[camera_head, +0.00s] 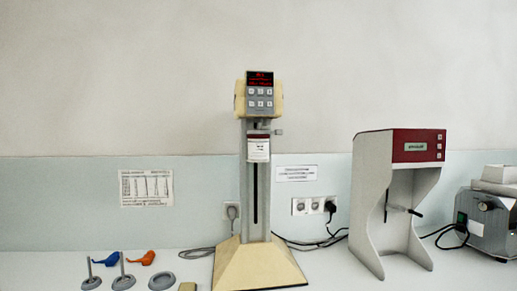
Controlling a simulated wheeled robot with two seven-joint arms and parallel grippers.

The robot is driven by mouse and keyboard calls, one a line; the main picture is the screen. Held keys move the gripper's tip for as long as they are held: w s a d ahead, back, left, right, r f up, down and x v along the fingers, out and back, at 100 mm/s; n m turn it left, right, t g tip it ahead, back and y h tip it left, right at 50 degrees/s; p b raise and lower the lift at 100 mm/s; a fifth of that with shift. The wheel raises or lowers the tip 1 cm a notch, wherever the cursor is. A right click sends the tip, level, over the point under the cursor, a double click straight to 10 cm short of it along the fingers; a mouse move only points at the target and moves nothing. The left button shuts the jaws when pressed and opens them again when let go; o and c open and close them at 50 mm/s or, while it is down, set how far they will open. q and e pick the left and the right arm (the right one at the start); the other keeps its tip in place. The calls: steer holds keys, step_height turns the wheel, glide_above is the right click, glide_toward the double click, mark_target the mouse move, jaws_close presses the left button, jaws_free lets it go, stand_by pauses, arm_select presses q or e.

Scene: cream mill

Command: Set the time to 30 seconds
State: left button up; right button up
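A tall cream mixer (255,190) stands upright at the middle of the bench, on a wide yellowish base. At its top is a control panel (260,92) with a red lit display (261,78) above two rows of grey buttons (260,98). The digits on the display are too small to read. Neither of my grippers is in view.
A grey and maroon machine (370,190) stands at the right, with a metal device (488,225) beyond it. Small grey discs, two with rods (123,281), and blue (107,259) and orange (142,258) pieces lie at the left. Cables run behind the mixer.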

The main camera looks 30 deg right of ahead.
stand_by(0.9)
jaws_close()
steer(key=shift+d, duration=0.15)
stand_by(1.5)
